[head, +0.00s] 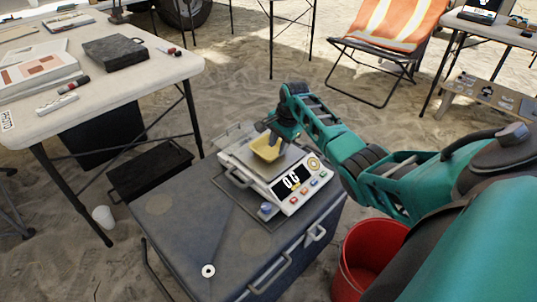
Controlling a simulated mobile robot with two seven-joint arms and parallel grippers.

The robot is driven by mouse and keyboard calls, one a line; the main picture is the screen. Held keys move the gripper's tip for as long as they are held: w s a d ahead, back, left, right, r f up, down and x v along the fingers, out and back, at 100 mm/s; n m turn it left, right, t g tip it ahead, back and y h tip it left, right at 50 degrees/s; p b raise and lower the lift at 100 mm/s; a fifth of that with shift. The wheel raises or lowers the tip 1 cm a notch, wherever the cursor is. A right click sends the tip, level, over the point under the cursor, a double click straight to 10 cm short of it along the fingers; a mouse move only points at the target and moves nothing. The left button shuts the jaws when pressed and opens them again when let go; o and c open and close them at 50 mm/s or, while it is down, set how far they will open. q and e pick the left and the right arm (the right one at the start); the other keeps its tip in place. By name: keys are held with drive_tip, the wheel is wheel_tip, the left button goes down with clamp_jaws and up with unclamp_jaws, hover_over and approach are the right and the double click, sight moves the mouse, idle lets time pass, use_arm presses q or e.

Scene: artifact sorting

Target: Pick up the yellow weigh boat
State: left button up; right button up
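My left gripper is not in view.
The scale stands on a grey case (170,235) with a rod and white ring (208,270) on its lid. A red bucket (345,265) stands at right. A white table (170,75) with a dark box (115,52) is at left. An orange chair (385,25) stands behind.

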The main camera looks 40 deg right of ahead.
drive_tip(key=b+x, duration=0.3)
drive_tip(key=x, duration=0.1)
drive_tip(key=shift+d+f, duration=0.1)
drive_tip(key=shift+f, duration=0.1)
drive_tip(key=shift+w+f+b, duration=0.15)
drive_tip(key=shift+f+b, duration=0.15)
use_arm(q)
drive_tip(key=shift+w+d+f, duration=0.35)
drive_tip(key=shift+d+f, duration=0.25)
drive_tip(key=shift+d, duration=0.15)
use_arm(e)
drive_tip(key=shift+c, duration=0.3)
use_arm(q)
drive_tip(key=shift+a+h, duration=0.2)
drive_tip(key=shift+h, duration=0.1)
use_arm(e)
clamp_jaws()
